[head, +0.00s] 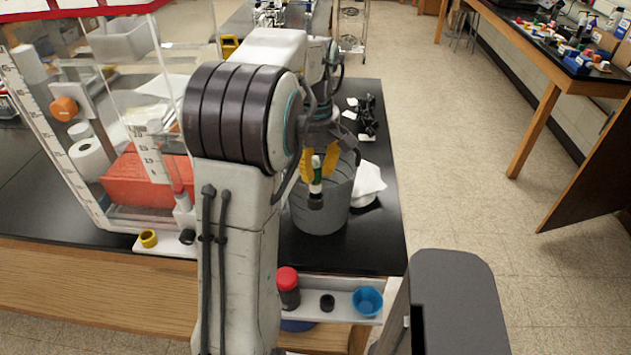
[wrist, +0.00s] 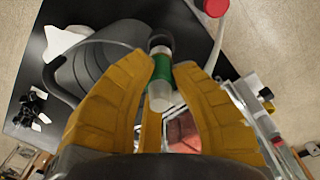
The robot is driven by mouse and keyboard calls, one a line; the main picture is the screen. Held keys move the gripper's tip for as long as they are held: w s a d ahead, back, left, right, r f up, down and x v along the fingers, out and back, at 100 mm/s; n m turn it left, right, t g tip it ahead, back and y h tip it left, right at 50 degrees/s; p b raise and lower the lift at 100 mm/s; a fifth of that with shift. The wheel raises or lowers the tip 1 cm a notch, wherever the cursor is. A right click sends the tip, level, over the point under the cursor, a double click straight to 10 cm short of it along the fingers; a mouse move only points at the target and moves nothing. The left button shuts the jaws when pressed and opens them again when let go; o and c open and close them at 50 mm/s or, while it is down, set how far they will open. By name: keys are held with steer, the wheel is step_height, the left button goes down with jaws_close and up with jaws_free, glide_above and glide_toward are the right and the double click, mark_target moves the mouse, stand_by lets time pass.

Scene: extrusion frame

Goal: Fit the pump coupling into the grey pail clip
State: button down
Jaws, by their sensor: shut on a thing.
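My gripper (head: 317,163) has yellow fingers, and they are shut on the pump coupling (head: 316,187). The coupling has a white body, a green band and a black end. In the head view it hangs upright, black end down, in front of the grey pail (head: 322,217). In the wrist view my gripper (wrist: 160,82) has the coupling (wrist: 162,68) between its fingers, and the pail (wrist: 120,35) is just to the left. I cannot tell whether the coupling touches the pail. I cannot make out the pail clip.
A white cloth (head: 369,186) lies right of the pail, with black items (head: 366,118) behind. A clear enclosure with a red bin (head: 140,180) stands left. A front shelf holds a red-lidded jar (head: 288,288), a black ring (head: 327,302) and a blue cup (head: 367,301).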

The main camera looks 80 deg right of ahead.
mark_target(316, 183)
steer(key=shift+f, duration=1.95)
steer(key=shift+f, duration=0.2)
steer(key=c, duration=1.2)
jaws_free()
steer(key=shift+o, duration=0.2)
steer(key=shift+r, duration=0.1)
step_height(316, 183, up, 12)
steer(key=shift+f+p, duration=0.1)
steer(key=shift+p, duration=0.35)
steer(key=shift+a+r, duration=0.1)
steer(key=shift+r, duration=0.1)
